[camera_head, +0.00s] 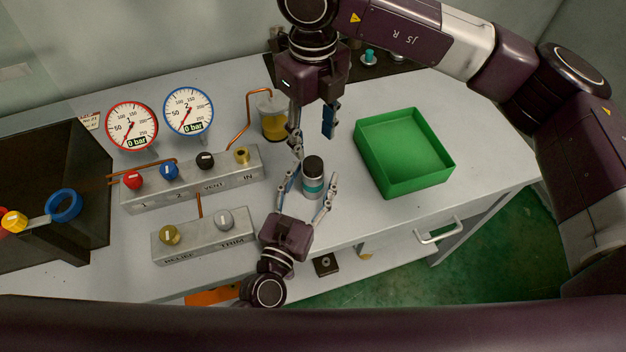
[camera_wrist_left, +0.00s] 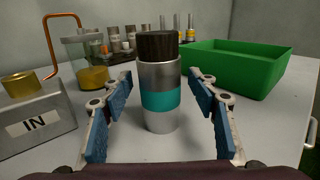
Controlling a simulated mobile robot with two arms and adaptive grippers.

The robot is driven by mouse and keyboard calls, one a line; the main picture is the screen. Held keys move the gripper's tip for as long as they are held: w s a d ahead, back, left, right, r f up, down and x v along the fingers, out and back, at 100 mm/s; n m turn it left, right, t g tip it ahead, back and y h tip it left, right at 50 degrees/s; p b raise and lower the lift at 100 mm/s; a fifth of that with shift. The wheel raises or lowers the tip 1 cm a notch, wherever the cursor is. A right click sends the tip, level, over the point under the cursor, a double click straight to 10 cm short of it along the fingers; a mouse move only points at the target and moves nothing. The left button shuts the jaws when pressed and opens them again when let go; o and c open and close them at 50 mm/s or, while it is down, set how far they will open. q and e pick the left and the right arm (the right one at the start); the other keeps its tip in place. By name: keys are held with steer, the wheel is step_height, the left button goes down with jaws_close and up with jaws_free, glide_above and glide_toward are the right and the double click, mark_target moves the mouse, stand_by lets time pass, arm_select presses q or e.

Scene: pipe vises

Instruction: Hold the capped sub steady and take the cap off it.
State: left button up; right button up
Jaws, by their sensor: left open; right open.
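The capped sub (camera_head: 313,182) stands upright on the grey bench, a silver cylinder with a teal band. Its dark cap (camera_head: 313,164) sits on top; the cap also shows in the left wrist view (camera_wrist_left: 157,45), above the sub's silver body (camera_wrist_left: 159,118). My left gripper (camera_head: 307,191) is open, low over the bench, with one finger on each side of the sub. In the left wrist view a gap shows between the sub and each blue finger pad. My right gripper (camera_head: 314,133) is open and empty, fingers pointing down, above and behind the cap.
A green tray (camera_head: 437,177) stands to the right of the sub. A valve block (camera_head: 190,180) with coloured knobs and a second block (camera_head: 203,238) stand to the left. A jar of amber liquid (camera_head: 273,124) with a copper pipe is behind. Two gauges rise at back left.

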arm_select(q)
steer(key=shift+w+d, duration=0.1)
steer(key=shift+w, duration=0.1)
jaws_close()
stand_by(0.4)
